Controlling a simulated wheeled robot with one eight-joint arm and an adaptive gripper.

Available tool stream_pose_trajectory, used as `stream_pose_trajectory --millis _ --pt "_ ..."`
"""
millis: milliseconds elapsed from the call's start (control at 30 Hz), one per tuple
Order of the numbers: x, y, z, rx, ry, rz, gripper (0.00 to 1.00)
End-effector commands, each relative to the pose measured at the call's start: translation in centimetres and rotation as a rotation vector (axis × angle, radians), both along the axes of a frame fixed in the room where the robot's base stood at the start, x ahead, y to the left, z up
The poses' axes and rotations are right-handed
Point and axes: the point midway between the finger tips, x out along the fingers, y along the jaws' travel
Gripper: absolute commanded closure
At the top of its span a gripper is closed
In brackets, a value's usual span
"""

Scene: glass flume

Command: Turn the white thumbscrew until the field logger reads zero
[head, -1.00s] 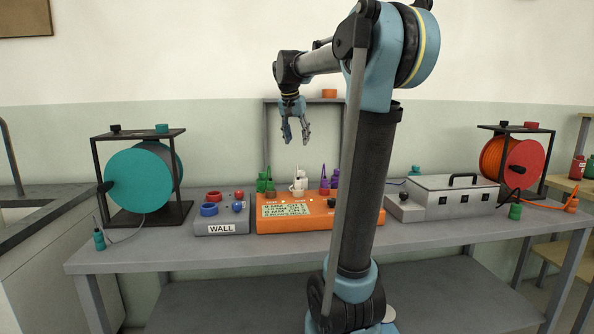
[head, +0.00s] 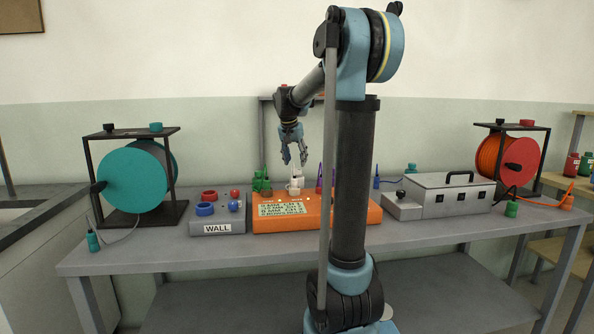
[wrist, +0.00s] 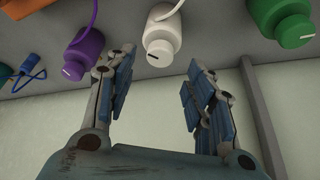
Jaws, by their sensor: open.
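The orange field logger (head: 330,212) sits on the bench; its pale display (head: 282,210) shows several lines too small to read. The white thumbscrew (head: 295,187) is at the logger's back edge, between a green one (head: 262,182) and a purple one (head: 320,180). My gripper (head: 294,162) is open and empty, just above the white thumbscrew and apart from it. In the wrist view, the white thumbscrew (wrist: 161,40) shows in the gap beyond my open fingers (wrist: 163,70), with a dark mark on its face.
The purple thumbscrew (wrist: 84,52) and green thumbscrew (wrist: 280,24) flank the white one closely. Left are a grey WALL box (head: 218,225) and a teal reel (head: 132,182). Right are a grey case (head: 450,196) and an orange reel (head: 510,160). The bench front (head: 220,252) is clear.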

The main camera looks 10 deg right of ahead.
Motion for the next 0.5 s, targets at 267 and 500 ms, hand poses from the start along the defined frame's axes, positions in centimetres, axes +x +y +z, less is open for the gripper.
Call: stream_pose_trajectory --millis 267,500 --pt "1.3 -0.7 -3.5 0.000 0.000 -0.001 0.51" --pt "1.6 -1.0 -4.5 0.000 0.000 -0.001 0.51"
